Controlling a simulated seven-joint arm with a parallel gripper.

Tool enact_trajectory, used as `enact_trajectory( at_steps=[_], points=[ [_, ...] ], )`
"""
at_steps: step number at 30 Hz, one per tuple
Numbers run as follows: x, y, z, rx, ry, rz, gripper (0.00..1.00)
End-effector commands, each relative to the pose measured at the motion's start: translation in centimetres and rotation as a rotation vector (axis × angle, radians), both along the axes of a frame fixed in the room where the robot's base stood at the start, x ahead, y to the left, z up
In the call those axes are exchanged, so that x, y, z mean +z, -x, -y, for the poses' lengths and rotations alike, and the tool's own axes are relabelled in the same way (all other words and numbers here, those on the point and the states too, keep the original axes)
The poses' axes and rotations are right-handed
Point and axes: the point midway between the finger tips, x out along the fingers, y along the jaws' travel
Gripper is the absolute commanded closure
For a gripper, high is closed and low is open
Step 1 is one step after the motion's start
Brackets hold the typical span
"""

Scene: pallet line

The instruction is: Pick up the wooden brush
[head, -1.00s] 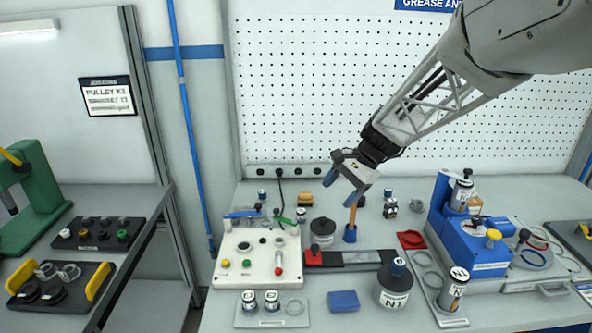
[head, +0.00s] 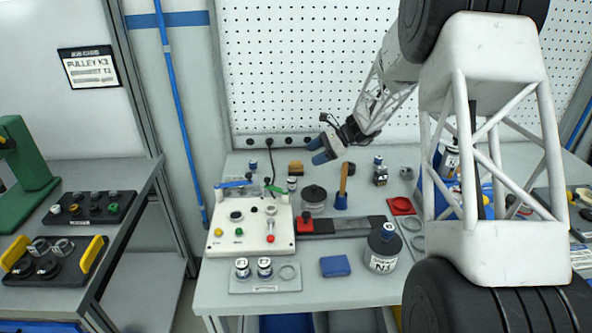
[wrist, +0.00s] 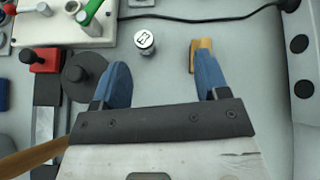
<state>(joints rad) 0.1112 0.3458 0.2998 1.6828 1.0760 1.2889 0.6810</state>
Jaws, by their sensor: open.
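A small tan-brown block, which looks like the wooden brush (head: 295,167), lies at the back of the bench near the pegboard. In the wrist view the brush (wrist: 203,44) shows beyond the right fingertip, which partly covers it. My gripper (head: 318,150) has blue fingers, is open and empty, and hangs above and to the right of the brush in the head view. In the wrist view its spread fingers (wrist: 160,75) have the brush at the right one, not centred between them. I see no contact.
A small labelled canister (wrist: 145,41) shows between the fingertips. A white control box (head: 250,228) is in front. A black cable (wrist: 215,20) runs behind the brush.

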Motion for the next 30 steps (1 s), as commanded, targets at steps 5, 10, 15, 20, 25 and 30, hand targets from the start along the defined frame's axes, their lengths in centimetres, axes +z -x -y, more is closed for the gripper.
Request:
enact_trajectory(
  at_steps=[5,10,15,20,25,30],
  points=[
    [-3.5,-3.6,0.4,-0.069,-0.075,-0.073,0.32],
    [-5.7,-5.9,0.7,-0.116,-0.129,-0.120,0.32],
    [-6.8,-7.0,0.9,-0.140,-0.155,-0.143,0.32],
    [-7.0,-7.2,0.9,-0.145,-0.160,-0.148,0.32],
    [-7.0,-7.2,0.9,-0.144,-0.159,-0.147,0.32],
    [-7.1,-7.2,0.4,-0.142,-0.159,-0.147,0.32]
  ],
)
